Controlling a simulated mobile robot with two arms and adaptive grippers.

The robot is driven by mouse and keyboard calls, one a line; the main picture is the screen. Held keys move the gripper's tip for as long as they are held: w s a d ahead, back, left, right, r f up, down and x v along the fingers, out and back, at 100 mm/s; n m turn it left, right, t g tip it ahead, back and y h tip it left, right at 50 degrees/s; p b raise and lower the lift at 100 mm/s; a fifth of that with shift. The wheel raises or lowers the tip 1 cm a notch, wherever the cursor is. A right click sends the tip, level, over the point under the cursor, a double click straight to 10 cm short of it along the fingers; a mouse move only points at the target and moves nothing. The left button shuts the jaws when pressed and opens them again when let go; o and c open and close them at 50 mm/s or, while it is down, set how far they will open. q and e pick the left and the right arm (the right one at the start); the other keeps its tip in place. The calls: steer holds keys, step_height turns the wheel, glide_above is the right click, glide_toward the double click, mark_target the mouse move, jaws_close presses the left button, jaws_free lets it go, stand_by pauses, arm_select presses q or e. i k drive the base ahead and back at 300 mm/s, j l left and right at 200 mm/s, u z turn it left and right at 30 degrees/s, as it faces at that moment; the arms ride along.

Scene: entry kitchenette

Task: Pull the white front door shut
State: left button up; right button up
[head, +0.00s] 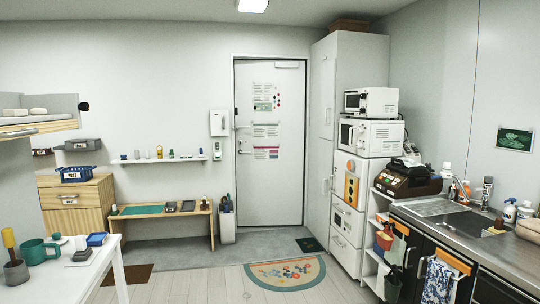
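The white front door (285,185) is in the back wall, left of the tall cabinet. Papers and small coloured magnets are on its upper half. Its handle (241,146) is on the left edge, and a closer bar (287,64) is at the top. The door panel fills its frame, with a thin dark line along the left and top edges; from here I cannot tell whether it is fully shut or slightly ajar. Neither of my grippers is in view.
A half-round patterned mat (286,273) lies on the floor before the door, with a small dark mat (309,245) nearer it. A low bench (165,220) stands left, a white table (60,280) front left, and a sink counter (480,240) right. The middle floor is clear.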

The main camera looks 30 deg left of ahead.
mark_target(269, 96)
steer(key=i+j+u, duration=0.25)
steer(key=i, duration=0.15)
steer(key=i+u, duration=0.25)
steer(key=i, duration=0.15)
steer(key=i+u, duration=0.2)
steer(key=i, duration=4.9)
steer(key=i+u, duration=0.15)
steer(key=i, duration=0.5)
steer(key=i+l+u, duration=0.15)
steer(key=i, duration=0.5)
steer(key=i+l+u, duration=0.15)
steer(key=i, duration=0.5)
